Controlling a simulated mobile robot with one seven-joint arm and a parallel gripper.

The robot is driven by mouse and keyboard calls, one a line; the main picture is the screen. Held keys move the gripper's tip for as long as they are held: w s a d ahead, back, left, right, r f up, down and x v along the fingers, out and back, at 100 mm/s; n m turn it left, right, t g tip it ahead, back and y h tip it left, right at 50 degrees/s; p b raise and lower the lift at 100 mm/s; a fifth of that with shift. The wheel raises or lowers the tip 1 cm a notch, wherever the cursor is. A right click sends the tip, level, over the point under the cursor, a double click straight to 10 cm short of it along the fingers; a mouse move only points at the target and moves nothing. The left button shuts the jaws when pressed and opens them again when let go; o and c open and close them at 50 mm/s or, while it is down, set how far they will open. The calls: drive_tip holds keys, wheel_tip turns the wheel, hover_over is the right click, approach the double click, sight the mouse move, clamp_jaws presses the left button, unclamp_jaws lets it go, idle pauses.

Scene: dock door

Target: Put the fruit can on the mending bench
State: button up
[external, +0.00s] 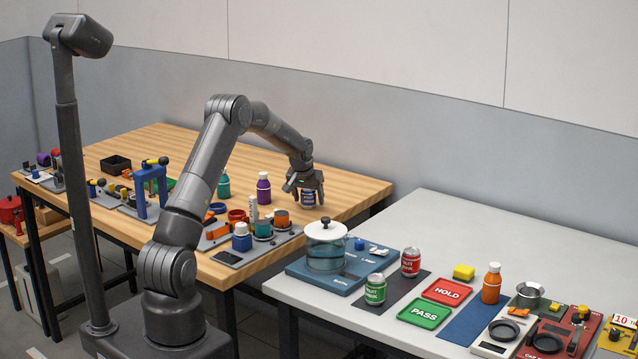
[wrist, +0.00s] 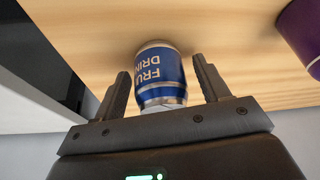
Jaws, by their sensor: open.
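A blue and silver can (external: 309,198) lettered "FRUIT DRINK" is at the right part of the wooden bench (external: 345,180). In the wrist view the can (wrist: 160,78) sits between my two fingers, with a gap on each side. My gripper (external: 305,187) is open around the can, and its fingers (wrist: 160,68) show beside it. A green can (external: 375,289) and a red can (external: 411,262), both with fruit lettering, stand on the grey table (external: 450,220). No label shows which surface is the mending bench.
A purple bottle (external: 263,188) and a teal bottle (external: 223,185) stand left of my gripper. A tool tray with cups (external: 245,243) is at the bench's near edge. The grey table's back is clear.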

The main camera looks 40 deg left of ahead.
drive_tip(key=s+d+r, duration=0.3)
drive_tip(key=s+r, duration=0.4)
drive_tip(key=r, duration=0.3)
drive_tip(key=s+d+r, duration=0.3)
drive_tip(key=s+r, duration=0.3)
drive_tip(key=r, duration=0.4)
drive_tip(key=s+d+r+m, duration=0.1)
drive_tip(key=s+d+r, duration=0.15)
drive_tip(key=s, duration=0.35)
drive_tip(key=s+d+r+m, duration=0.1)
drive_tip(key=s+d+r, duration=0.15)
drive_tip(key=s, duration=0.35)
drive_tip(key=s+d+f, duration=0.1)
drive_tip(key=s+d, duration=0.1)
drive_tip(key=s, duration=1)
drive_tip(key=s+d+f+m+t+h, duration=0.1)
drive_tip(key=s+d, duration=0.2)
drive_tip(key=s, duration=0.9)
drive_tip(key=shift+m, duration=0.3)
